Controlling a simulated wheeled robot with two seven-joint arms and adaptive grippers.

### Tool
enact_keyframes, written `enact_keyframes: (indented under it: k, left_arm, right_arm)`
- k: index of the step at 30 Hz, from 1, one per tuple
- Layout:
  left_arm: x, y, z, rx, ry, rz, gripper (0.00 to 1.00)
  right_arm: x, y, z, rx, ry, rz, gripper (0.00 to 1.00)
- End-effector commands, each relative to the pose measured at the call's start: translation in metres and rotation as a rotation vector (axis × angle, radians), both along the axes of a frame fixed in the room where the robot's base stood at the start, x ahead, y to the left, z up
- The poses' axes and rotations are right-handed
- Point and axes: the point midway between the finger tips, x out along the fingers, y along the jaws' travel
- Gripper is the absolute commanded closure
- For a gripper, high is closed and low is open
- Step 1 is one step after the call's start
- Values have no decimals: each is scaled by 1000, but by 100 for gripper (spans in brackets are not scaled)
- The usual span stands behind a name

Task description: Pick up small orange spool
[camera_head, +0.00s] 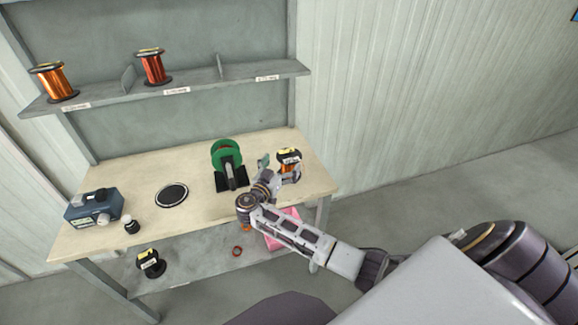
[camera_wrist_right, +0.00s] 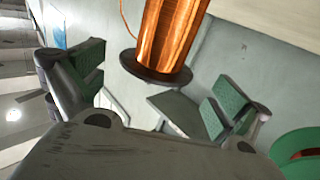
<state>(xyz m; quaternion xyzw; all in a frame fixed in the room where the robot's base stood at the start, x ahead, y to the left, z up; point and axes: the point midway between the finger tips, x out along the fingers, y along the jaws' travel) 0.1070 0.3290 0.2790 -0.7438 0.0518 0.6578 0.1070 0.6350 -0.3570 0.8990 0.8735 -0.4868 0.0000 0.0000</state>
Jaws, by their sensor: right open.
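A small orange spool (camera_head: 288,160) with copper-coloured wire, black flanges and a pale label on top stands upright at the right end of the workbench. In the right wrist view the spool (camera_wrist_right: 170,32) is large at the top, with its dark flange (camera_wrist_right: 156,68) and orange winding showing; its upper part is cut off. My right gripper (camera_head: 279,171) is at the spool in the head view. In the wrist view its green-padded fingers (camera_wrist_right: 156,88) are spread wide with nothing between the pads; the spool lies just beyond them. My left gripper is out of view.
A green winding device (camera_head: 228,160) stands left of the spool. A black disc (camera_head: 172,195) and a blue machine (camera_head: 93,207) are farther left. Two larger orange spools (camera_head: 54,82) (camera_head: 153,67) stand on the upper shelf. A pink box (camera_head: 279,236) and black spool (camera_head: 150,264) are below the bench.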

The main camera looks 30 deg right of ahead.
Motion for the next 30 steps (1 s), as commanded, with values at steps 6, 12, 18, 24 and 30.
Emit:
enact_keyframes:
  k: [6, 12, 18, 24, 30]
  left_arm:
    - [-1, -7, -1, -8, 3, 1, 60]
    - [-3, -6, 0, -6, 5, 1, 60]
    - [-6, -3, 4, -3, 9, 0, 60]
    - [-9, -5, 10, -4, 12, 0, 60]
    - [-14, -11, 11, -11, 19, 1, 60]
  right_arm:
    - [1, -2, 0, 1, 1, 0, 0]
    - [1, -3, 0, -1, 1, -1, 0]
    - [7, -15, 1, -3, -1, -2, 0]
    - [18, -35, 0, -4, 0, -1, 0]
    - [25, -46, -2, -1, 2, 0, 0]
